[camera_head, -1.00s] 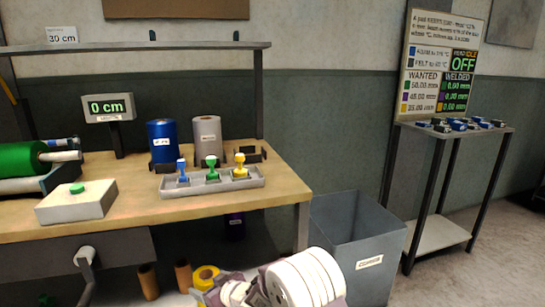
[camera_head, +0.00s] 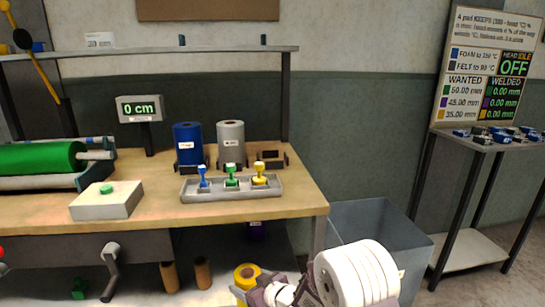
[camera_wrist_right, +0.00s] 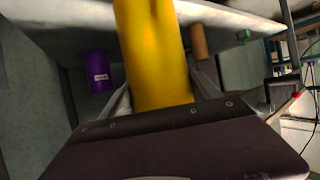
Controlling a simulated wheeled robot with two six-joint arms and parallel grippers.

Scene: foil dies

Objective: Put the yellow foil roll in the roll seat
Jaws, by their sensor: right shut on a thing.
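The yellow foil roll (camera_head: 246,274) is low in the head view, in front of the bench and below its top. It also fills the upper middle of the right wrist view (camera_wrist_right: 153,50). My right gripper (camera_wrist_right: 163,92) is shut on it, one finger at each side. In the head view this gripper (camera_head: 262,290) is partly hidden by my own wrist. An empty roll seat (camera_head: 271,155), a dark bracket, is on the bench right of the silver roll. My left gripper is not in view.
A blue roll (camera_head: 188,145) and a silver roll (camera_head: 231,145) stand beside the empty seat. A tray (camera_head: 232,191) of three stamps lies in front of them. A grey bin (camera_head: 380,225) stands right of the bench. Cardboard tubes (camera_head: 203,272) and a purple roll (camera_wrist_right: 97,72) are below.

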